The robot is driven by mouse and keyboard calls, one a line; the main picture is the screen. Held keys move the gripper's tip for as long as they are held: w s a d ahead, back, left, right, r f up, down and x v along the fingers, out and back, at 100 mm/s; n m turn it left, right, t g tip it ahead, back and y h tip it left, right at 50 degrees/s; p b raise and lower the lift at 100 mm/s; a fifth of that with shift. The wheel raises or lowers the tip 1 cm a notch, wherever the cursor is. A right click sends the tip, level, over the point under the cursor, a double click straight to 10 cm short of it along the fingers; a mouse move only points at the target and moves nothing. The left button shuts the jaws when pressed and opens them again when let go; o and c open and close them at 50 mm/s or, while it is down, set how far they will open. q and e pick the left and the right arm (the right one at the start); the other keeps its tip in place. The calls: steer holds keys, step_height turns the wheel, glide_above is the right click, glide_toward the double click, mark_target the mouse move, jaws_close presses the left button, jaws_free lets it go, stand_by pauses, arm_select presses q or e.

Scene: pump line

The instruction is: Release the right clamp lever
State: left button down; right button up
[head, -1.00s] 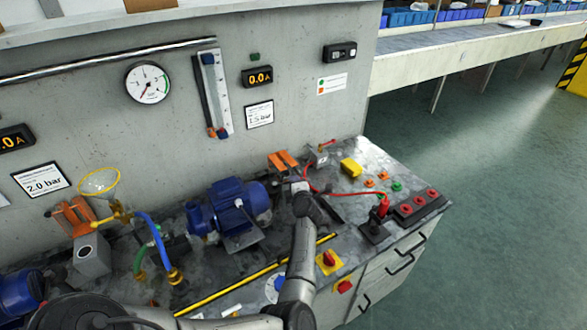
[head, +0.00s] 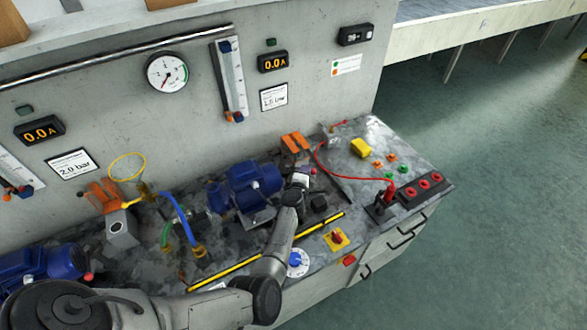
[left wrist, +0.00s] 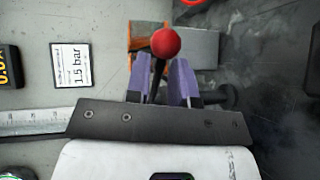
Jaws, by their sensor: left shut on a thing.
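The right clamp has orange jaws (head: 296,143) on a grey block and stands at the back of the bench, right of the blue pump motor. Its lever has a red ball knob (head: 313,171), which also shows in the left wrist view (left wrist: 166,43) on a dark stem. My left gripper (head: 301,179) is at this lever. In the left wrist view its purple fingers (left wrist: 164,82) stand on either side of the stem, shut on it just below the knob. The lower stem is hidden by the fingers. My right gripper is out of view.
The blue motor (head: 252,188) stands close left of my left forearm. A red cable (head: 345,178) loops right of the gripper to a black-based red plug stand (head: 383,203). A yellow block (head: 361,148) and several buttons lie farther right. Another orange clamp (head: 107,194) stands left.

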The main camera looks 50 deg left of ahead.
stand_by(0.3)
arm_select(q)
steer(key=c, duration=1.2)
jaws_free()
steer(key=shift+s+d, duration=0.1)
steer(key=p+v, duration=0.6)
steer(key=v, duration=0.6)
